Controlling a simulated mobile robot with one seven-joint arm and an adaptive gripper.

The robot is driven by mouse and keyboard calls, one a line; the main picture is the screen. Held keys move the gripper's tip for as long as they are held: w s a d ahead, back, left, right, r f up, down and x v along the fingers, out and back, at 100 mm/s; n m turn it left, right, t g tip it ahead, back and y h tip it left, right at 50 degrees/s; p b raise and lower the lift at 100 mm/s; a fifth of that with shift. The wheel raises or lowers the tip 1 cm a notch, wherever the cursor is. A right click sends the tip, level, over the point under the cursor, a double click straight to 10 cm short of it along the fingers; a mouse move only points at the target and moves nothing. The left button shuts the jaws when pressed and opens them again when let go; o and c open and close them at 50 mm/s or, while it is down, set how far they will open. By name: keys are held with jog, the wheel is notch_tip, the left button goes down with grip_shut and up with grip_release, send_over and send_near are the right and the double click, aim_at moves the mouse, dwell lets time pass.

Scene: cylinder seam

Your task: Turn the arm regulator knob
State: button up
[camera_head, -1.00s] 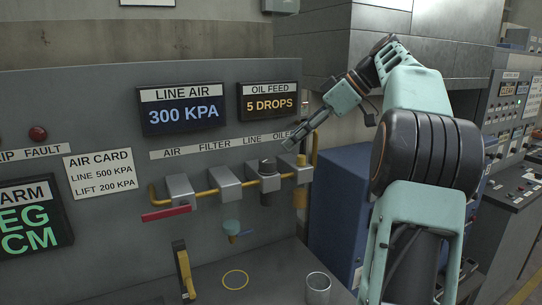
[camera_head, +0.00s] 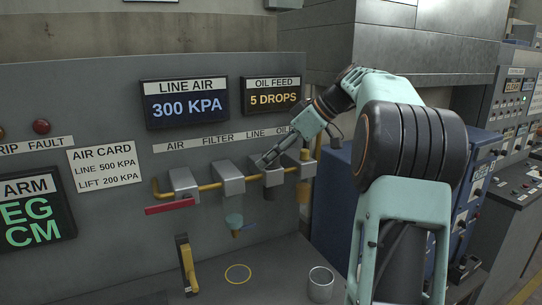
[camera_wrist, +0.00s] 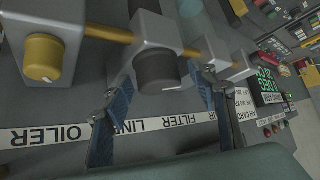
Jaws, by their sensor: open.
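No knob labelled arm regulator shows. A dark round knob (camera_wrist: 158,70) sits on the grey block (camera_head: 273,175) under the LINE label on the panel. In the wrist view my gripper (camera_wrist: 163,82) is open, its two blue-padded fingers on either side of that knob, with a gap visible. I cannot tell whether either finger touches it. In the head view my gripper (camera_head: 268,158) is at the top of the LINE block and hides the knob. The line air display (camera_head: 186,103) reads 300 KPA.
A yellow pipe (camera_head: 210,187) joins the blocks. The oiler block (camera_wrist: 45,50) with its gold knob is close beside my gripper, and the filter block (camera_head: 228,178) is on the other side. A red lever (camera_head: 170,207) and a metal cup (camera_head: 320,284) are lower down.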

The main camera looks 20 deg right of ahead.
jog(key=c, duration=1.1)
jog(key=shift+f+b, duration=0.1)
jog(key=shift+b, duration=0.25)
